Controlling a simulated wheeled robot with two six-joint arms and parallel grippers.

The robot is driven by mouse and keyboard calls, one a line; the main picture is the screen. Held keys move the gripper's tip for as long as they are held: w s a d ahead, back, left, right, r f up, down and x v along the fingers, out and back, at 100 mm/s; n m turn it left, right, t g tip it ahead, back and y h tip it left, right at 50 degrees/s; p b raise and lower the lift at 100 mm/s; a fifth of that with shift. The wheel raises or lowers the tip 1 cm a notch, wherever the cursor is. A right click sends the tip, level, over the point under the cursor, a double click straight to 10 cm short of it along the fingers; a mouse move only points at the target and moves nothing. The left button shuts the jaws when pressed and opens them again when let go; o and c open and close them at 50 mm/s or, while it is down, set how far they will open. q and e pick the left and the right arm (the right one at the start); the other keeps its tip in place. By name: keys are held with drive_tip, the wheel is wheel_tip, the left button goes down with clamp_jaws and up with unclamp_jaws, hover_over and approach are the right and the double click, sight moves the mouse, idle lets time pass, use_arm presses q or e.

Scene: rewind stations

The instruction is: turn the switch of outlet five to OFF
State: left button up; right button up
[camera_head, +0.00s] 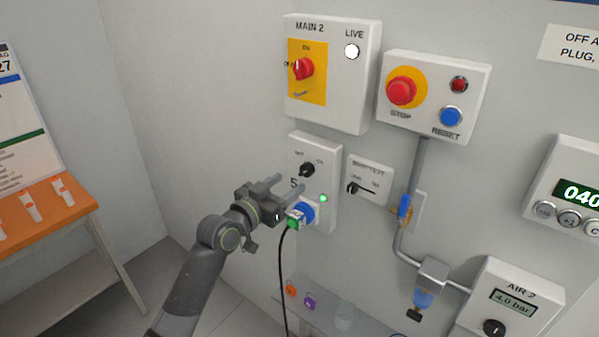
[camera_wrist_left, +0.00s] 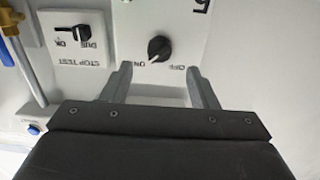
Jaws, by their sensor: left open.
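The outlet five panel (camera_head: 325,215) is a white box on the wall, marked 5, with OFF at upper left and ON at upper right. Its black rotary switch (camera_head: 307,170) shows in the left wrist view (camera_wrist_left: 160,48), where its pointer appears turned toward ON. A green lamp (camera_head: 323,198) is lit on the panel. A blue plug (camera_head: 303,212) with a green tag sits in the socket below. My left gripper (camera_head: 288,188) is open and empty in front of the panel, below and left of the switch. In the wrist view its fingers (camera_wrist_left: 158,88) point toward the switch, apart from it.
A stop test switch (camera_head: 354,187) is right of the panel. MAIN 2 (camera_head: 350,90) is above, with the STOP and RESET box (camera_head: 450,75) beside it. A black cable (camera_head: 283,270) hangs from the plug. A low shelf (camera_head: 330,318) holds small coloured items.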

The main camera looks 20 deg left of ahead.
sight(302, 173)
use_arm(q)
drive_tip(key=shift+p+x, duration=0.4)
drive_tip(key=shift+x, duration=2.6)
drive_tip(key=c, duration=1)
